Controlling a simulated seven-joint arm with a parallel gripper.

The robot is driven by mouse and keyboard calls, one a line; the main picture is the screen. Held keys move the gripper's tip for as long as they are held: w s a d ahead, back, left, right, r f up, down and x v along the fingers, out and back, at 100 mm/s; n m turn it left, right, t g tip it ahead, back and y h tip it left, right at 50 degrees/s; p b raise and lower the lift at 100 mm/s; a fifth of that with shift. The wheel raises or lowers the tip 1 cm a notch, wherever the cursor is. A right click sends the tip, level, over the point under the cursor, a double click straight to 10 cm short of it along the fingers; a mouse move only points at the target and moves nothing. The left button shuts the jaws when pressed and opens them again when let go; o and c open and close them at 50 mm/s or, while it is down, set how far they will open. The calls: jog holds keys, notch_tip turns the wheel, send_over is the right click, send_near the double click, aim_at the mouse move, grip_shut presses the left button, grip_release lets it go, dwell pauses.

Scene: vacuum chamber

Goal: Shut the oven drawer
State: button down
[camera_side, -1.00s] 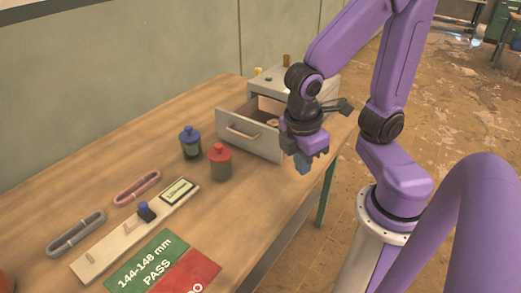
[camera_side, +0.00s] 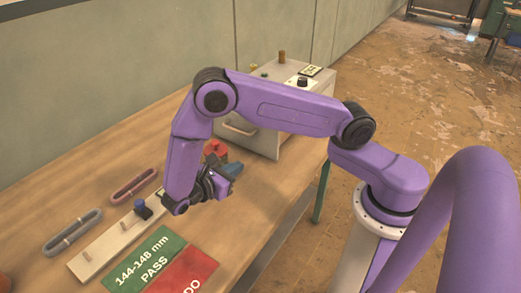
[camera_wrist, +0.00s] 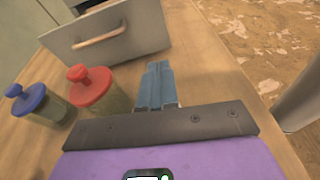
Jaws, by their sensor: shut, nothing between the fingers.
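The oven (camera_side: 318,85) is a pale box at the back of the bench, with a dark knob on top. Its drawer (camera_side: 240,129) stands pulled out, with its front and bar handle facing the near left; my arm hides the drawer's inside. In the wrist view the drawer front (camera_wrist: 125,33) is at the upper left, its handle across it. My gripper (camera_side: 232,168) is low over the bench in front of the drawer, shut and empty. Its blue fingers (camera_wrist: 159,72) point toward the drawer's right part, apart from it by a short stretch of bench.
A red-lidded jar (camera_wrist: 97,92) and a blue-lidded jar (camera_wrist: 38,106) stand left of my fingers; the red one (camera_side: 216,150) is close beside my gripper. Two looped straps (camera_side: 74,232), a pale gauge board (camera_side: 112,240) and a green-red card (camera_side: 150,258) lie nearer.

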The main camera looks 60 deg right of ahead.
aim_at(266, 144)
jog(key=f+h, duration=0.1)
jog(key=w+d+f+n+h, duration=0.1)
jog(key=f, duration=0.2)
jog(key=shift+w+d+f+n+t+h, duration=0.2)
jog(key=shift+w+f+n+t+h, duration=0.1)
jog(key=shift+w+t+h, duration=0.1)
jog(key=d, duration=1.4)
jog(key=d, duration=1.8)
jog(key=shift+d+r, duration=0.1)
jog(key=shift+d, duration=0.1)
